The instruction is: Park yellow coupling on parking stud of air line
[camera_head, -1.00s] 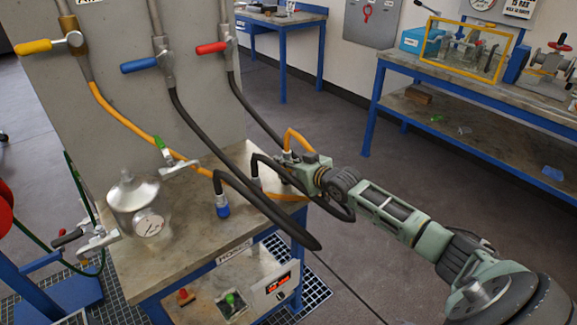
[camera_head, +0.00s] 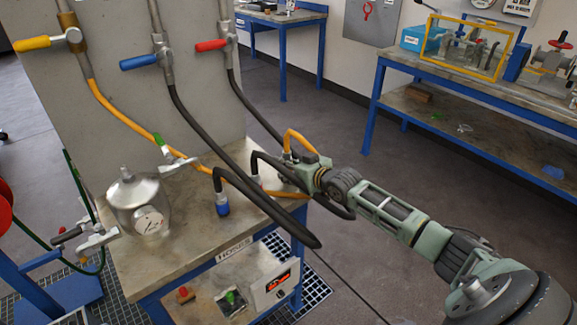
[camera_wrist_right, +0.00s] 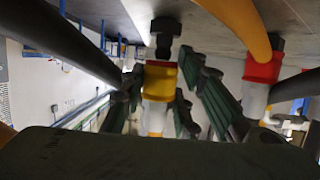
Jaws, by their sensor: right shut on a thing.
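My right gripper (camera_head: 290,172) reaches in from the right to the right edge of the bench, among the hoses. In the right wrist view its green fingers (camera_wrist_right: 160,98) are shut on the yellow coupling (camera_wrist_right: 159,82), which has a yellow band and a pale lower part. A dark stud-like piece (camera_wrist_right: 165,35) stands directly above the yellow band; I cannot tell whether it is seated in the coupling. In the head view the gripper and hoses largely hide the coupling. The yellow hose (camera_head: 297,135) arches over the gripper. My left gripper is not in view.
A blue coupling (camera_head: 222,205) stands on the bench (camera_head: 180,262) under a black hose. A red-banded coupling (camera_wrist_right: 262,70) is close to the right of the fingers in the wrist view. Black hoses (camera_head: 270,212) cross near the gripper. A metal vessel (camera_head: 135,195) stands at the left.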

